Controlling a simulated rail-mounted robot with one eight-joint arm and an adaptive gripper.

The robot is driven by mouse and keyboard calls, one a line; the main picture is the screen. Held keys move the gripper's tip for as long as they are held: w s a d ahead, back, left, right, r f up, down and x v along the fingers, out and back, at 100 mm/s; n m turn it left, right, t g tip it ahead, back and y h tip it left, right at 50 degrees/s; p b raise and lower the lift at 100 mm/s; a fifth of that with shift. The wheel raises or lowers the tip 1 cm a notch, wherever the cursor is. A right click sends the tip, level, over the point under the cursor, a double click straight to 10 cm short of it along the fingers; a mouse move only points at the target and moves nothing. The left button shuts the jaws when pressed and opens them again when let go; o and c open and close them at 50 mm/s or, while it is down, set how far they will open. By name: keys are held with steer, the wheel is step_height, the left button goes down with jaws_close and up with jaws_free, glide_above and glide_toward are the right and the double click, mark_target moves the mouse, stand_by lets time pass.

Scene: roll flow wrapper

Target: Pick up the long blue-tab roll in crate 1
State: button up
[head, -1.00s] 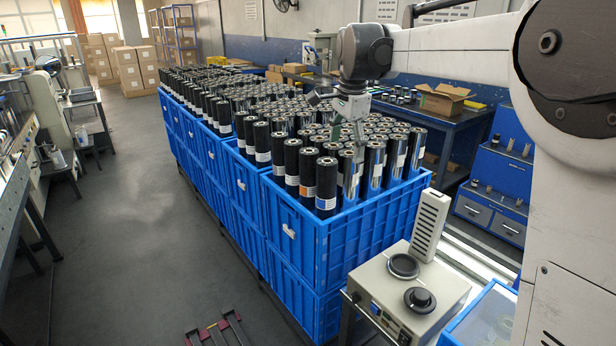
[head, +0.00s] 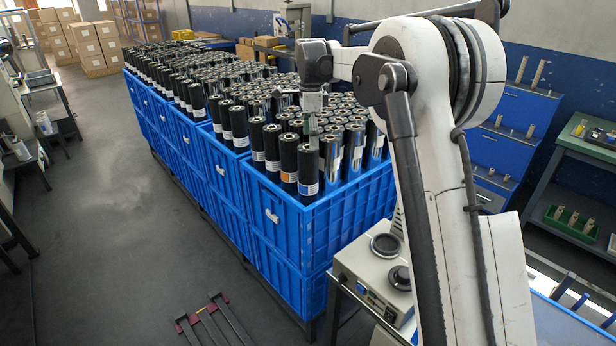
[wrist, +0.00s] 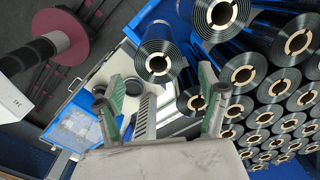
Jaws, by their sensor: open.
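The nearest blue crate (head: 280,205), at the front of the row, is packed with upright black and silver rolls. A black roll with a blue mark on its white label (head: 307,172) stands at its front corner. The neighbouring black roll (head: 289,160) has an orange mark. My gripper (head: 313,128) points down above the front of this crate, close to the corner rolls. In the wrist view my gripper (wrist: 162,85) is open, its green-padded fingers apart. A roll end (wrist: 158,58) shows between and beyond the fingertips; I cannot tell its tab colour there.
More filled blue crates (head: 150,115) extend behind in a row. A machine with black round knobs (head: 375,268) stands close to the crate's front right. Roll ends (wrist: 270,80) crowd the right of the wrist view. The grey floor (head: 120,240) left of the crates is open.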

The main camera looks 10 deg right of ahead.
mark_target(308, 160)
step_height(308, 160, down, 3)
steer(key=shift+r, duration=0.1)
steer(key=shift+a+f+p, duration=0.2)
steer(key=shift+f+p, duration=0.15)
steer(key=shift+f, duration=1)
steer(key=shift+a+f+p, duration=0.15)
steer(key=shift+f+p, duration=0.15)
steer(key=shift+f, duration=1.05)
jaws_close()
